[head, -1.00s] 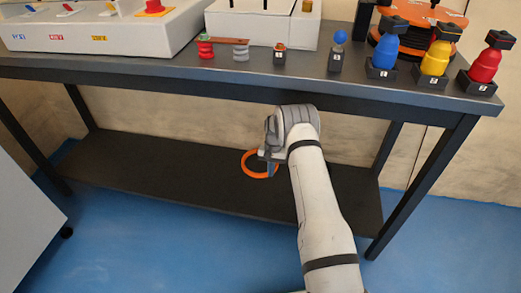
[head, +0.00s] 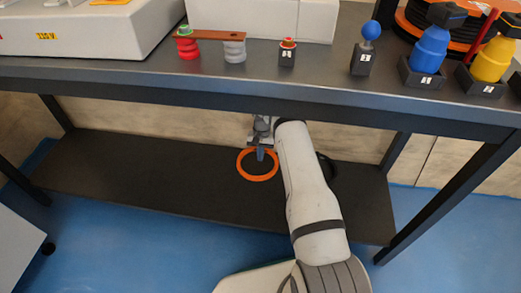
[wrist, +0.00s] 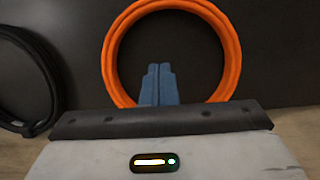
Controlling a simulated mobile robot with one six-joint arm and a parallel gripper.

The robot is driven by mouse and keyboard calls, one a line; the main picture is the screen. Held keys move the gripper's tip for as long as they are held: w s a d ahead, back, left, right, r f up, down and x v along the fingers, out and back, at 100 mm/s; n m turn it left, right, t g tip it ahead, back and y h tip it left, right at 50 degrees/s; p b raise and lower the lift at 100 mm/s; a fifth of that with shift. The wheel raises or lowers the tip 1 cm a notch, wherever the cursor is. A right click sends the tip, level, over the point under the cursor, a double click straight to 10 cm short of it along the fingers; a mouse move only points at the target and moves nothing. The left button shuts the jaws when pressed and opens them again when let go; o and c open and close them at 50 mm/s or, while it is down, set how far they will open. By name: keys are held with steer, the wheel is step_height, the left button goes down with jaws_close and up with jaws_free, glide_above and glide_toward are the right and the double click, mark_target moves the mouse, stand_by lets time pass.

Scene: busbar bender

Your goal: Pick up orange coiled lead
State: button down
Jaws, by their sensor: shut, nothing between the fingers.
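The orange coiled lead (head: 241,172) is a ring lying on the dark lower shelf (head: 120,175) under the bench. In the wrist view the orange coil (wrist: 233,62) fills the upper middle, its lower edge partly hidden by my gripper. My gripper (head: 261,154) is over the far part of the ring in the head view. Its blue fingers (wrist: 159,82) are together and empty, and they overlap the inside of the ring in the picture. I cannot tell how high the fingertips are above the shelf.
A black coil (wrist: 42,75) lies left of the orange one in the wrist view. The bench top (head: 300,85) is above my arm and carries insulators, blue (head: 428,52) and yellow (head: 492,58) bottles and white boxes. The shelf's left half is clear.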

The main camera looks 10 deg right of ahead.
mark_target(259, 169)
steer(key=b+x, duration=0.1)
steer(key=x, duration=0.2)
steer(key=shift+s+a+f, duration=0.15)
steer(key=shift+s+f, duration=0.05)
steer(key=shift+f, duration=0.1)
steer(key=s, duration=0.1)
steer(key=s+a, duration=0.1)
steer(key=shift+s+a+r, duration=0.1)
steer(key=shift+s+r, duration=0.05)
steer(key=shift+s, duration=0.2)
steer(key=shift+s+a+b, duration=0.15)
steer(key=shift+s+b, duration=0.15)
steer(key=shift+s, duration=0.15)
steer(key=shift+a+r, duration=0.1)
